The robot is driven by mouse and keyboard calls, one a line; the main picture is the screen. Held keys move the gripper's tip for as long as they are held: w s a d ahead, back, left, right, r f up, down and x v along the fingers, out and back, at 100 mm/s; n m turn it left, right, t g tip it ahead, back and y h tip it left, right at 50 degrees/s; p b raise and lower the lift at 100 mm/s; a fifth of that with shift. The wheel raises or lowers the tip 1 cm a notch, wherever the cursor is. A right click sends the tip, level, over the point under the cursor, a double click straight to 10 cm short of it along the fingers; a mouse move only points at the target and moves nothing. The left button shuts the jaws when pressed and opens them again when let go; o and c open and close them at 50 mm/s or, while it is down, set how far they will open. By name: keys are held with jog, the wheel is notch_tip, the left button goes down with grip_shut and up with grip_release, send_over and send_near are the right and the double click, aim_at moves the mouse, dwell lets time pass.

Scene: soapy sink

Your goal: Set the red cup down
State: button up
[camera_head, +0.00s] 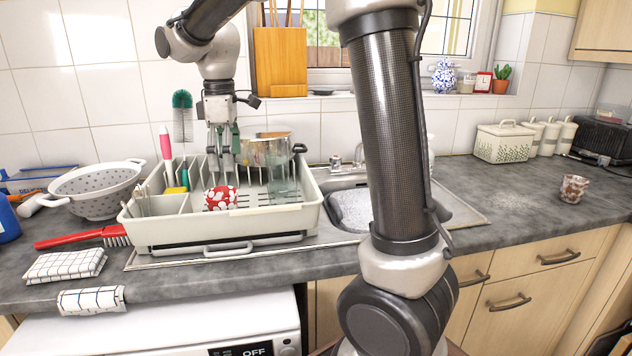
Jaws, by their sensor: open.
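The red cup (221,198), with white spots, sits in the front part of the cream dish rack (245,221). Whether it stands upright or upside down I cannot tell. My gripper (224,176) points down into the rack, just above and behind the cup. Its fingers are apart and hold nothing that I can see. Whether a fingertip touches the cup is not clear.
A pot (266,150) and a clear glass (284,180) stand in the rack, close right of my gripper. A green bottle brush (182,115) rises on the left. The sink (350,205) is partly hidden by my arm. A patterned cup (573,188) stands on the right worktop, with free room around it.

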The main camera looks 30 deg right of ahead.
jog(key=s+d+r+m+t, duration=0.1)
jog(key=s+d+r+m, duration=0.1)
jog(key=s+d+m, duration=0.3)
jog(key=s+d+r+m+t, duration=0.1)
jog(key=s+d, duration=0.3)
jog(key=s, duration=0.4)
jog(key=s+d+f+m+t, duration=0.1)
jog(key=s+d+f+m, duration=0.1)
jog(key=s, duration=0.4)
jog(key=s+d+f+m+t, duration=0.1)
jog(key=s+d+f+m, duration=0.1)
jog(key=s+m, duration=0.2)
jog(key=s, duration=0.2)
jog(key=shift+s+d, duration=0.2)
jog(key=shift+s, duration=0.2)
